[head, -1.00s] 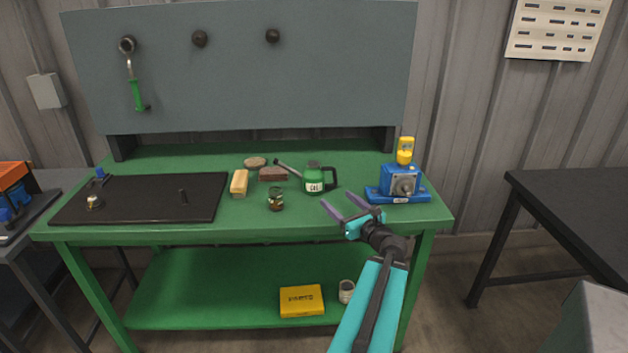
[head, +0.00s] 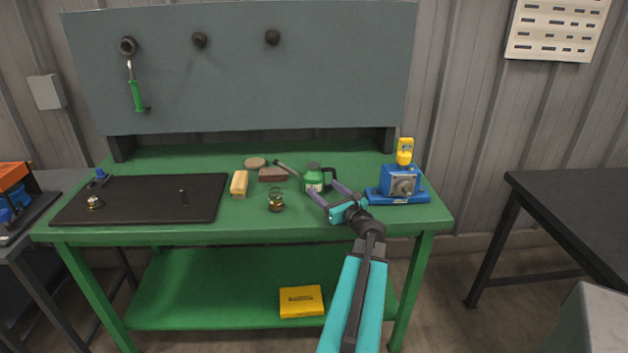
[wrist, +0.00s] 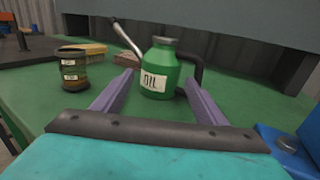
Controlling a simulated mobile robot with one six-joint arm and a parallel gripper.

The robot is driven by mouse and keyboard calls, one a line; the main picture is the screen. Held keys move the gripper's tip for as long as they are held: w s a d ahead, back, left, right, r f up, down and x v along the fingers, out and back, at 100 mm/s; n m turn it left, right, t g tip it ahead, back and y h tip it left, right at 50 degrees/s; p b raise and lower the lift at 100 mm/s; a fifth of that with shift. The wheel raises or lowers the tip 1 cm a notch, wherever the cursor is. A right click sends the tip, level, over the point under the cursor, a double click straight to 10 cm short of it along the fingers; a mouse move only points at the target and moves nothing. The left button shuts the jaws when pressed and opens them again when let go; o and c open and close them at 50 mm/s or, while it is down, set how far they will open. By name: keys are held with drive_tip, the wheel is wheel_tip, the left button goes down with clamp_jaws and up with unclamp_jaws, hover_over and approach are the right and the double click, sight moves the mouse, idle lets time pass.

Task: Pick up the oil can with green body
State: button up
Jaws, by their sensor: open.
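The oil can (head: 313,179) has a green body, a grey cap, a long grey spout to the left and a black handle on the right. It stands upright on the green workbench. In the wrist view the oil can (wrist: 160,72) shows a white label reading OIL. My gripper (head: 322,193) is open in front of the can. In the wrist view its two purple fingers (wrist: 157,88) point at the can, one on each side of its lower body. I cannot tell whether they touch it. My gripper partly hides the can in the head view.
A small jar (head: 276,203), a yellow brush-like block (head: 239,184) and a brown block (head: 272,174) stand left of the can. A blue machine (head: 401,182) with a yellow top stands close on the right. A black mat (head: 140,205) covers the left bench.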

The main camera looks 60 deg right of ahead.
sight(319, 184)
drive_tip(key=shift+w, duration=0.1)
drive_tip(key=shift+p+x, duration=0.85)
drive_tip(key=shift+x, duration=1.65)
drive_tip(key=shift+d+f, duration=0.1)
drive_tip(key=c, duration=0.9)
